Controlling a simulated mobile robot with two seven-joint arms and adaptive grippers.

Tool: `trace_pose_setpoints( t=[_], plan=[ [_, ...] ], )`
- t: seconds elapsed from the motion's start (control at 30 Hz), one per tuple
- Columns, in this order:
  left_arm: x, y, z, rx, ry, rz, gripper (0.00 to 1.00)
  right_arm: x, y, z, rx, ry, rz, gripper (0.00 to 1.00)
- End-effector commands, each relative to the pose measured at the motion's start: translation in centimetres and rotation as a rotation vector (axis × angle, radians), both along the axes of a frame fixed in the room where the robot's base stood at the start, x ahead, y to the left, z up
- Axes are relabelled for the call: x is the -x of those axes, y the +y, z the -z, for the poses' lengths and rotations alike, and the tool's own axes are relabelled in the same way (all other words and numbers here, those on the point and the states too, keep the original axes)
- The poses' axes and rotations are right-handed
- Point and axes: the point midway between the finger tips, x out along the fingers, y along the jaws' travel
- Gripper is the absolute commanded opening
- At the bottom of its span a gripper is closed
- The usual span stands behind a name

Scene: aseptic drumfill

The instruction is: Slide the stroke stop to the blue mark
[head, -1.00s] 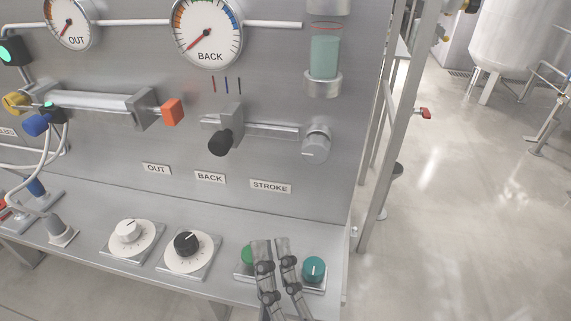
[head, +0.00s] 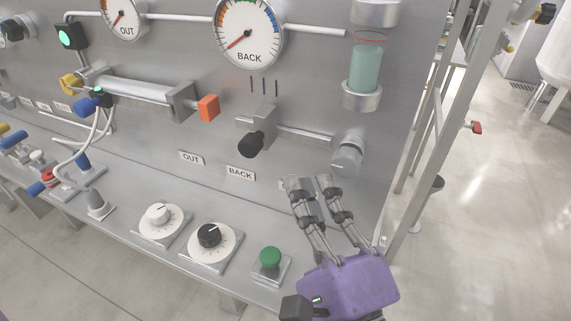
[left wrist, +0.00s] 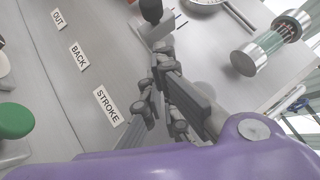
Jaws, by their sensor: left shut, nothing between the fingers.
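The stroke stop is a grey block with a black knob (head: 251,144) on a short horizontal rail (head: 305,134) on the panel. Its upright part (head: 266,121) stands below three short coloured marks (head: 264,87), one red and the others dark or blue; exact alignment is hard to tell. My left gripper (head: 312,183), with a purple body, is shut and empty, below and right of the knob, apart from it. It covers most of the STROKE label. In the left wrist view, my fingers (left wrist: 158,85) are beside the STROKE label (left wrist: 107,105), and the black knob (left wrist: 151,10) is at the top edge.
The BACK gauge (head: 248,33) is above. The shelf below holds a white dial (head: 159,214), a black dial (head: 209,236) and a green button (head: 270,258). An orange block (head: 208,107) is left.

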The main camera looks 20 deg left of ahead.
Motion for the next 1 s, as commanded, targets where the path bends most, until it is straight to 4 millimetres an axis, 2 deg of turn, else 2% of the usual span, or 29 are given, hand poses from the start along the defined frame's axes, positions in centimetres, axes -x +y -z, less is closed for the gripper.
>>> trace_pose_setpoints(
  t=[0.1,0.3,0.73,1.0],
  plan=[
    [-0.2,1.8,-1.2,-0.001,-0.002,-0.001,0.00,-0.2,-0.2,-1.0,0.002,-0.006,0.002,0.00],
    [-0.3,3.4,-1.8,-0.001,-0.001,0.000,0.00,0.2,-0.4,-1.2,0.005,0.002,0.005,0.00],
    [-0.3,3.6,-1.7,0.000,0.002,0.000,0.00,0.6,-0.6,-1.1,0.008,0.008,0.007,0.00],
    [-0.4,4.0,-1.8,0.000,0.003,0.001,0.00,0.7,-0.4,0.6,0.007,0.016,0.001,0.00]
  ],
)
